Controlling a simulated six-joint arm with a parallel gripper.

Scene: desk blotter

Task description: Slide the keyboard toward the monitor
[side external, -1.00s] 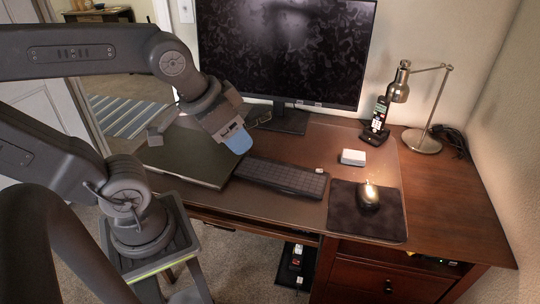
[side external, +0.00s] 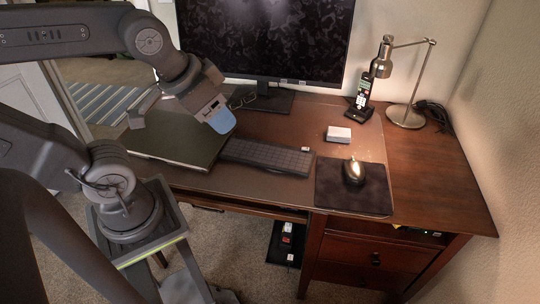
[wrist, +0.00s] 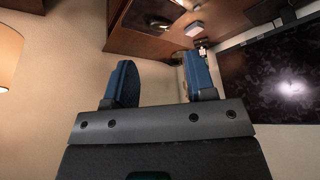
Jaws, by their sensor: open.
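The dark keyboard (side external: 267,157) lies flat near the front edge of the desk, left of the mouse pad. The monitor (side external: 268,35) stands at the back of the desk on a black foot, with bare blotter between that foot and the keyboard. My gripper (side external: 221,121), with blue fingertips, is above the desk near the keyboard's left end and looks apart from it. In the wrist view, the two blue fingers of my gripper (wrist: 162,82) are spread with nothing between them. The monitor (wrist: 275,75) is at the right there; I cannot make out the keyboard.
A flat dark laptop-like slab (side external: 180,145) lies left of the keyboard. Glasses (side external: 241,98) lie beside the monitor foot. A small white box (side external: 338,134), a mouse (side external: 353,173) on a dark pad (side external: 335,195), a phone (side external: 364,93) and a metal lamp (side external: 406,115) stand to the right.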

